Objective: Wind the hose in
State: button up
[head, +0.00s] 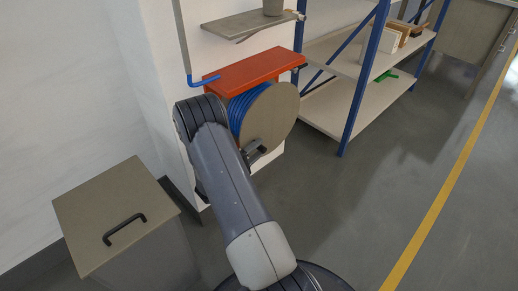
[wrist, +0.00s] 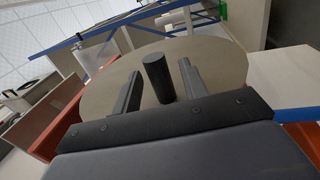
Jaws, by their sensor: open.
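The hose reel has a round beige disc (head: 270,118) facing me and an orange cover (head: 248,72) on top. Blue hose (head: 237,108) is wound on the drum behind the disc. A short blue hose end (head: 204,81) shows at the foot of a grey pipe, left of the cover. In the wrist view, a black cylindrical knob (wrist: 158,80) stands out from the disc (wrist: 218,62). My gripper (wrist: 160,70) is open, with one finger on each side of the knob and gaps visible on both sides. In the head view my arm partly hides the gripper and the knob.
A beige-lidded box (head: 115,210) with a black handle stands at the lower left. A small wall shelf (head: 243,24) is above the reel. A blue-framed rack (head: 362,78) stands to the right. The floor (head: 375,195) with a yellow line is clear there.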

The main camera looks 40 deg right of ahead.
jog(key=shift+d+r, duration=0.15)
jog(key=shift+d, duration=0.6)
grip_shut()
